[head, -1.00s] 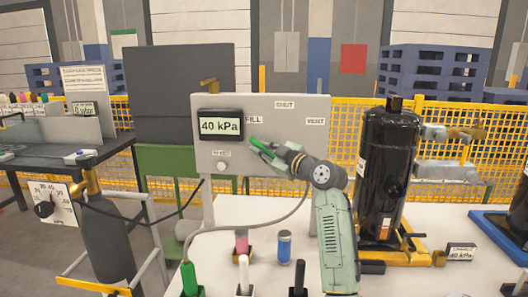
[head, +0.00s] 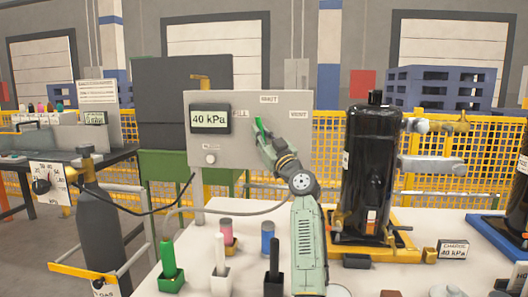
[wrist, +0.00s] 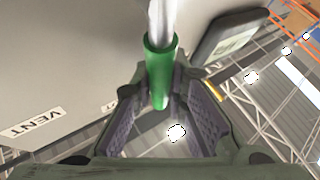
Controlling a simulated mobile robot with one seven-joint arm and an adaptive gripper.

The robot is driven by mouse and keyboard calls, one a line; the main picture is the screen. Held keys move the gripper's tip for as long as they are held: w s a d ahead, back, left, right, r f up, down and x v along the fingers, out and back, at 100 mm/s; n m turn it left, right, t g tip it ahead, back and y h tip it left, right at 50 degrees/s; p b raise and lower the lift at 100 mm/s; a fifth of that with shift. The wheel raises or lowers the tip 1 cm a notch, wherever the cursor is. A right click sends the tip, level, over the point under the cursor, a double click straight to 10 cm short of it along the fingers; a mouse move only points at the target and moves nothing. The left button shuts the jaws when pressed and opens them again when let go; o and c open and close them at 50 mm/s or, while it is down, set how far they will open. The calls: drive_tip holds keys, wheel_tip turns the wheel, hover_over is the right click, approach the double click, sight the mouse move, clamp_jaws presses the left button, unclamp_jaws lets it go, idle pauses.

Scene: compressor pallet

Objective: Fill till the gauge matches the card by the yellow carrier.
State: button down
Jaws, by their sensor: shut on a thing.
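A grey panel (head: 262,150) carries a gauge display (head: 210,120) that reads 40 kPa. My gripper (head: 261,128) is shut on a green-sleeved lever (head: 259,123) at the panel, near the partly hidden FILL label. In the wrist view the green sleeve (wrist: 160,70) sits between my fingers on a pale metal rod. The lever points nearly straight up in the head view. A white card (head: 452,249) reading CHARGE 40 kPa stands by the yellow carrier (head: 335,243), which bears a black compressor (head: 370,170).
A white table (head: 205,265) holds green, white and black upright handles and two small canisters (head: 268,238). A dark gas cylinder (head: 97,220) with a hose and dial stands at left. The VENT label (wrist: 33,125) lies beside my gripper in the wrist view.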

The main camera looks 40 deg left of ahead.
drive_tip(key=shift+w+d+f+m+t+b, duration=0.1)
drive_tip(key=shift+w+d+m+t+b, duration=0.15)
drive_tip(key=shift+m+t+b, duration=0.45)
drive_tip(key=shift+w+d+f+m+t+b, duration=0.1)
drive_tip(key=shift+d+m+t+b, duration=0.15)
drive_tip(key=shift+m+t+b, duration=0.4)
drive_tip(key=shift+w+d+r+m+y+b, duration=0.1)
drive_tip(key=shift+d+r+m+y+b, duration=0.15)
drive_tip(key=shift+m+b, duration=0.2)
drive_tip(key=shift+t, duration=0.25)
drive_tip(key=c, duration=1.6)
unclamp_jaws()
drive_tip(key=shift+o, duration=0.2)
wheel_tip(320, 180, up, 10)
drive_tip(key=shift+r, duration=0.1)
